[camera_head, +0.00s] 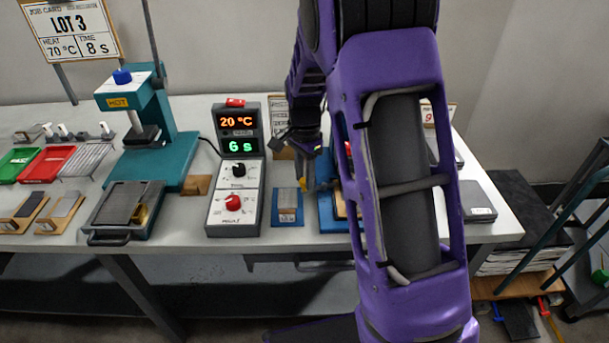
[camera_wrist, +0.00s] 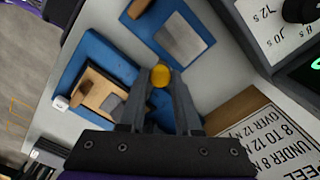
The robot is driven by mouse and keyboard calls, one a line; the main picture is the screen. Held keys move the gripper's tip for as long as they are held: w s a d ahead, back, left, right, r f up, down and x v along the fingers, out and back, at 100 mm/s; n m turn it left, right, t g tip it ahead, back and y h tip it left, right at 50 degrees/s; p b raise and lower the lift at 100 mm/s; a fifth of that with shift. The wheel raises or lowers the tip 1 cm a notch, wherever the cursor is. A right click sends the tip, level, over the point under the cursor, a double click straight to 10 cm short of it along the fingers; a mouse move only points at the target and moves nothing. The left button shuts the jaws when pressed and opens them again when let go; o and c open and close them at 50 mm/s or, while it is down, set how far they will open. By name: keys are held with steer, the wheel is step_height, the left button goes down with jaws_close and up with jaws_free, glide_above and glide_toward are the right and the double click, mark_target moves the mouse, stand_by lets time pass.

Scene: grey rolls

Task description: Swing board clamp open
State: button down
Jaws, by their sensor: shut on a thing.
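The clamp's yellow knob (camera_wrist: 160,76) sits between the fingertips of my gripper (camera_wrist: 158,88) in the wrist view. My gripper is shut on it. The blue clamp base (camera_wrist: 105,52) carries a wooden board (camera_wrist: 92,88) with a small grey piece on it, left of the fingers. The clamp's arm is mostly hidden by the fingers, so I cannot tell its angle. In the head view my gripper (camera_head: 306,172) points down by the blue base (camera_head: 330,215), which my purple arm largely covers.
A blue holder with a grey plate (camera_head: 287,203) stands just left of my gripper. Left of it are the control box (camera_head: 237,185), reading 20 °C and 6 s, and the teal press (camera_head: 155,130). A printed card (camera_wrist: 270,140) stands near the fingers.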

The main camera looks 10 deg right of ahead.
steer(key=shift+s+n, duration=0.1)
steer(key=shift+n, duration=0.2)
steer(key=n, duration=0.1)
steer(key=s+n, duration=0.2)
steer(key=n, duration=0.1)
steer(key=shift+d, duration=0.3)
steer(key=n, duration=0.1)
steer(key=s+n, duration=0.1)
steer(key=n, duration=0.1)
steer(key=shift+d+p, duration=0.4)
steer(key=n, duration=0.1)
steer(key=d+n, duration=0.1)
steer(key=n, duration=0.1)
steer(key=s+n, duration=0.1)
steer(key=shift+d, duration=0.25)
steer(key=shift+s+d+n+p, duration=0.15)
steer(key=shift+d+n+p, duration=0.15)
steer(key=shift+n, duration=0.55)
steer(key=shift+s+d+n+p, duration=0.1)
steer(key=shift+d+n+p, duration=0.2)
steer(key=shift+n, duration=0.55)
steer(key=shift+d, duration=0.1)
steer(key=c, duration=0.6)
jaws_free()
steer(key=shift+r, duration=0.15)
step_height(320, 180, up, 17)
steer(key=p, duration=0.2)
